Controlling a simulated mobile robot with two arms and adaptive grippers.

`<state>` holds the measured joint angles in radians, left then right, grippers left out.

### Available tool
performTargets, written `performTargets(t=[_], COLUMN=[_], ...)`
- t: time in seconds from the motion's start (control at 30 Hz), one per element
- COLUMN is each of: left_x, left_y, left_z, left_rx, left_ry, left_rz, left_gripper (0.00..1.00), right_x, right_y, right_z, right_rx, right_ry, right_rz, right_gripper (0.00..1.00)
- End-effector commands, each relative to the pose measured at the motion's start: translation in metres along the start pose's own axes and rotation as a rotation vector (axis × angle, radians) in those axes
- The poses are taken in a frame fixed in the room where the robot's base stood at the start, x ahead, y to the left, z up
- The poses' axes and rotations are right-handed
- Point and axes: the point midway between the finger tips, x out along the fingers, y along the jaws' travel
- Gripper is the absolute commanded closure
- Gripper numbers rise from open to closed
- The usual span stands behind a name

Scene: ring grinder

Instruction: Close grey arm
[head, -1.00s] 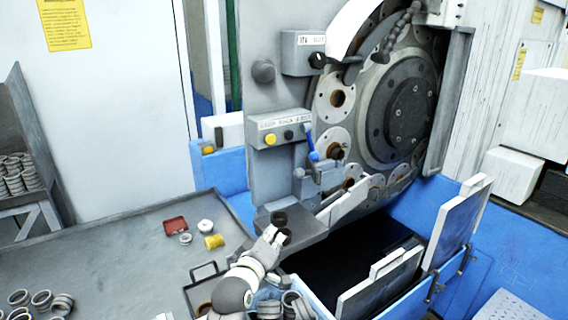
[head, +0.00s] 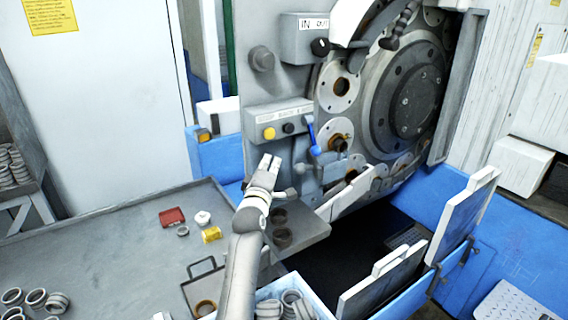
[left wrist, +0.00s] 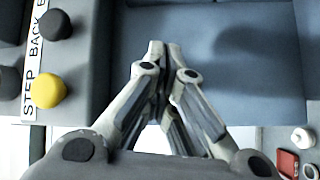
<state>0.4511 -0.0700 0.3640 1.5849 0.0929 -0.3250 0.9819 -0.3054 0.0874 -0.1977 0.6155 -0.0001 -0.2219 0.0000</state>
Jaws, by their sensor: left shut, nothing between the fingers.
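My left gripper (head: 270,162) is up in front of the machine's grey face, just below the button panel (head: 280,124) and left of the blue-handled lever (head: 312,136). In the left wrist view its fingers (left wrist: 164,48) are together and empty, pointing at a grey surface, with the yellow and black buttons to their left. A grey arm-like bracket (head: 322,170) sits under the blue handle, beside the ring discs. I cannot tell for certain that this is the grey arm of the task, or its position. My right gripper is not in view.
A grey shelf (head: 300,236) holds dark rings below the gripper. White panels (head: 392,284) stand upright on the blue tub at the right. The grey table (head: 112,250) at the left carries rings, a red tray (head: 171,216) and a yellow piece (head: 211,235).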

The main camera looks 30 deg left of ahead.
Motion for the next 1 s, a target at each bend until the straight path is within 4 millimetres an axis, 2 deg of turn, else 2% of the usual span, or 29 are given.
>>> performTargets(t=[0.03,0.17,0.3,0.43,0.67,1.0], left_x=[0.008,0.024,0.016,0.012,0.009,0.010], left_y=[0.002,0.002,0.003,0.001,-0.001,-0.001], left_z=[-0.001,0.000,0.021,0.033,0.038,0.039], left_rx=[0.002,0.002,-0.002,-0.001,0.001,0.002], left_ry=[-0.001,-0.001,-0.003,-0.001,0.000,-0.004], left_rz=[0.000,-0.001,-0.002,-0.001,-0.001,0.001], left_gripper=[1.00,1.00,1.00,1.00,1.00,1.00], right_x=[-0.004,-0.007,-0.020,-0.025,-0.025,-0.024], right_y=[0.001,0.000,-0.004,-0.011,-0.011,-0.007], right_z=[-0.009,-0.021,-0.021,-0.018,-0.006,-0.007], right_rx=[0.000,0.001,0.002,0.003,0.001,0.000], right_ry=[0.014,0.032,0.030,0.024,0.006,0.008], right_rz=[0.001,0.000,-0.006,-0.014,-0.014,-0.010], right_gripper=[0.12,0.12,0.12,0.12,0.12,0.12])
